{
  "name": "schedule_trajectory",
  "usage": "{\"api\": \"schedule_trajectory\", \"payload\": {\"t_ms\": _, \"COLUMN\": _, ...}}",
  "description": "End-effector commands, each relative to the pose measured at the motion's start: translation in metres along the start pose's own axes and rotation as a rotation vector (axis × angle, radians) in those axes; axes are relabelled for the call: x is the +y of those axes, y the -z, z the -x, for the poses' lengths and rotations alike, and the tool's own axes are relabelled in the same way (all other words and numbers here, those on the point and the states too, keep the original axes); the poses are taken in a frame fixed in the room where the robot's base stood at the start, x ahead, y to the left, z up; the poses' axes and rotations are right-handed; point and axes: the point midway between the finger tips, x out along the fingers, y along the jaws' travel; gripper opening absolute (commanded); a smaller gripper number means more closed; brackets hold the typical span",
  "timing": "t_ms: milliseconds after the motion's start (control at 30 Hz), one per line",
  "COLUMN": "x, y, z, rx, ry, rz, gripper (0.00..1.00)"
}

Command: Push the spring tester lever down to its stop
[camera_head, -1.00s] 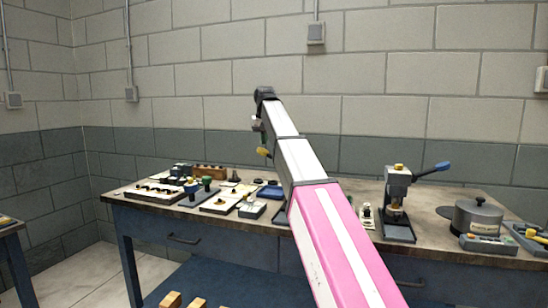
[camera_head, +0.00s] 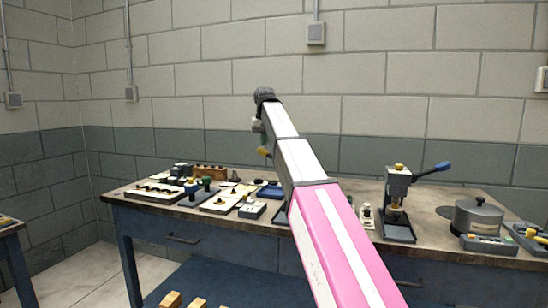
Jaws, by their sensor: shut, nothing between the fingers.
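The spring tester (camera_head: 397,195) stands upright on the bench at the right, with a grey column, a brass-coloured cap and a dark base tray. My arm crosses the middle of the view. My gripper (camera_head: 263,152) hangs beyond the arm, left of the tester and well apart from the lever. Only a small yellowish part of it shows beside the arm; the rest is hidden. It is shut and holds nothing that I can see.
The bench (camera_head: 440,214) carries a round grey pot (camera_head: 476,218) and a grey box with yellow parts right of the tester. Trays and small tools (camera_head: 205,190) crowd its left half. A block wall (camera_head: 400,110) stands behind. The air above the bench is clear.

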Motion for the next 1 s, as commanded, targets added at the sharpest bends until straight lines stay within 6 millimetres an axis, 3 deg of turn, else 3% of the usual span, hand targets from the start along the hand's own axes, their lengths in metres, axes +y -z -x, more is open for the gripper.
{"api": "schedule_trajectory", "payload": {"t_ms": 1000, "x": 0.000, "y": -0.003, "z": -0.015, "rx": 0.001, "ry": 0.000, "rz": 0.000, "gripper": 0.00}}
